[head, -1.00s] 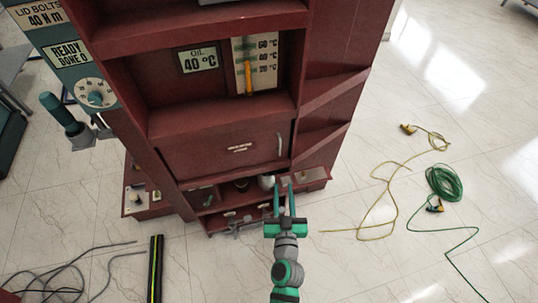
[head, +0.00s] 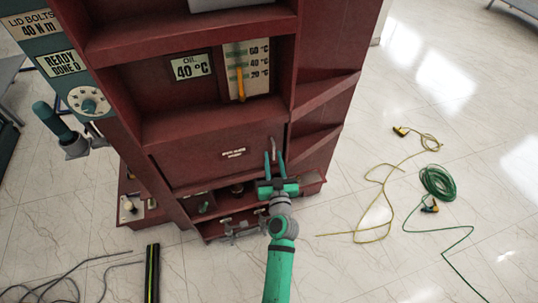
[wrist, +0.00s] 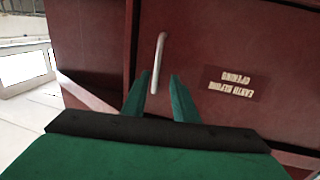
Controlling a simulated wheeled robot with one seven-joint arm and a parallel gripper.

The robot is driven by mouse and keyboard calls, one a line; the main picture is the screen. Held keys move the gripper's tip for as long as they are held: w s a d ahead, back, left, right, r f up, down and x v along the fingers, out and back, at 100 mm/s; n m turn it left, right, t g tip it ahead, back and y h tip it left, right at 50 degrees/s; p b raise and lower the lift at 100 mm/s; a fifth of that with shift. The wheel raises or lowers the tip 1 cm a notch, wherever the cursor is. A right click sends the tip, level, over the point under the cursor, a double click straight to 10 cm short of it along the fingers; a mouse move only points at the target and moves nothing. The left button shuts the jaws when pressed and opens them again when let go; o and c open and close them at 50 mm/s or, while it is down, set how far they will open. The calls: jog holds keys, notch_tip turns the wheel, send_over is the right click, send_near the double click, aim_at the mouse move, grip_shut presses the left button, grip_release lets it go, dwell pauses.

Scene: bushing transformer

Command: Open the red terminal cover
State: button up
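The red terminal cover (head: 205,160) is a flat panel below the gauge recess and looks shut. My gripper (head: 274,155) is in front of the cover's right side. In the wrist view, my gripper (wrist: 160,76) has its two fingers apart, with the handle's lower part showing between them. Contact cannot be told.
A shelf (head: 225,222) with small parts lies below the cover. An oil display (head: 193,66) and a gauge with a yellow pointer (head: 240,88) sit above. A green cable coil (head: 437,182) and a yellow cable (head: 385,190) lie on the floor at right.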

jog(key=shift+w+d, duration=0.35)
jog(key=shift+w, duration=0.55)
jog(key=shift+a, duration=0.1)
grip_shut()
jog(key=shift+a, duration=0.1)
jog(key=shift+w+a, duration=0.1)
jog(key=shift+a, duration=0.1)
dwell(0.4)
